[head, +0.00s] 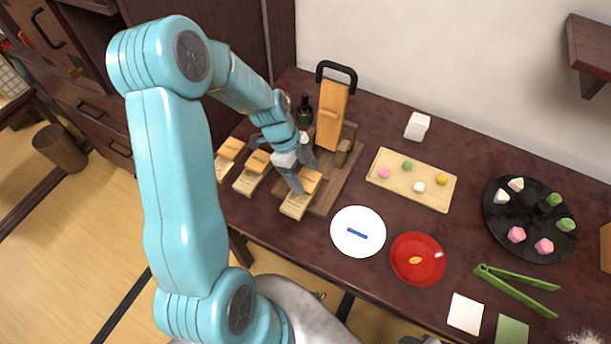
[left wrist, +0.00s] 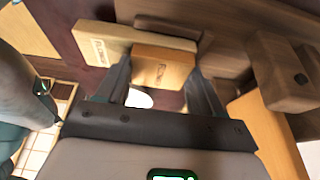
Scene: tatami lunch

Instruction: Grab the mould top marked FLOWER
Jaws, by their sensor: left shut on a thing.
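The mould top (head: 313,183) is a small orange-brown wooden block over the far end of a pale mould base (head: 294,208), the right one of three moulds on the table. My left gripper (head: 298,182) comes down on it from above. In the left wrist view my left gripper (left wrist: 163,88) has its fingers on both sides of the mould top (left wrist: 162,66) and is shut on it. Its small label is blurred. The pale base (left wrist: 120,42) beside it bears a label that seems to read FLOWER. I cannot tell whether top and base touch. My right gripper is not in view.
Two more moulds (head: 230,150) (head: 252,172) stand to the left. A wooden press (head: 332,115) with a black handle stands behind. A white plate (head: 345,241), red plate (head: 418,276), sweets tray (head: 385,192), black round tray (head: 530,250) and green tongs (head: 515,290) lie to the right.

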